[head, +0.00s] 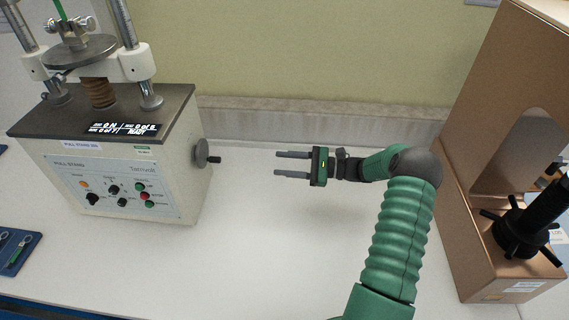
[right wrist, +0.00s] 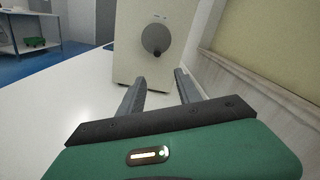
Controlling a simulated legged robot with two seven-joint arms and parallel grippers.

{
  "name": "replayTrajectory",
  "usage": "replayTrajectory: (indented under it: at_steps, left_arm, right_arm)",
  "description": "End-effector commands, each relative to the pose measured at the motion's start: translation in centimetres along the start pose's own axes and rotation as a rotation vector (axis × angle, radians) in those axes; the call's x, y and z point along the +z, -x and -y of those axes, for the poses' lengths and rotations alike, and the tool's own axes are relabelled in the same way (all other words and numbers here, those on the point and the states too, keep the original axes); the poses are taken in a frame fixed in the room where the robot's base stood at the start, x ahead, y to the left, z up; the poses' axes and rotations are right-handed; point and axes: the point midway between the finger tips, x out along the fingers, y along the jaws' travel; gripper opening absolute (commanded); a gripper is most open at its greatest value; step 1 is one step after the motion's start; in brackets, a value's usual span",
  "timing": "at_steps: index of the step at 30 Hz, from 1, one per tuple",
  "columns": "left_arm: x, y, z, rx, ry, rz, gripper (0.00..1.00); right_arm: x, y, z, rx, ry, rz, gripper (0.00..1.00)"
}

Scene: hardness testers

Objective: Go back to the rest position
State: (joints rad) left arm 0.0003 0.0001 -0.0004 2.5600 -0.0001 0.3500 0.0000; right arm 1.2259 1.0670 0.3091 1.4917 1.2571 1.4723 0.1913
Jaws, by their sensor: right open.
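My right gripper (head: 292,164) is open and empty. It is held above the white table between the two machines, with its fingers pointing left towards the pull-stand tester (head: 110,150). In the right wrist view its two fingers (right wrist: 160,92) are apart, with nothing between them. The tester's side crank (head: 203,154) is a round grey disc with a small black handle. The crank also shows ahead of the fingers in the right wrist view (right wrist: 155,38), apart from them. My left gripper is not in either view.
A copper-coloured machine (head: 463,215) with a black spoked handle (head: 522,232) stands at the right, close to my right arm. A blue tray (head: 22,252) with a small green-handled item lies at the left. The white table (head: 270,255) is clear in the middle. A wall runs behind.

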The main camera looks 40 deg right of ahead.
Motion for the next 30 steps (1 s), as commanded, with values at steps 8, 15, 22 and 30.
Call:
replayTrajectory:
  at_steps: [8,15,22,30]
  left_arm:
    - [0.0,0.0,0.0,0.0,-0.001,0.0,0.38]
    - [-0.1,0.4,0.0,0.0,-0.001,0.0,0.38]
    - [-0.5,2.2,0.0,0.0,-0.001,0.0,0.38]
    - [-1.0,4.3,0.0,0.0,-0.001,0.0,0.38]
  right_arm:
    - [0.1,0.0,0.0,0.0,0.001,-0.001,0.41]
    - [0.9,-3.0,-2.6,0.125,0.021,-0.052,0.41]
    - [4.1,-9.1,-18.3,0.829,0.322,-0.34,0.41]
    - [9.9,-4.5,-26.8,1.534,1.309,-0.436,0.41]
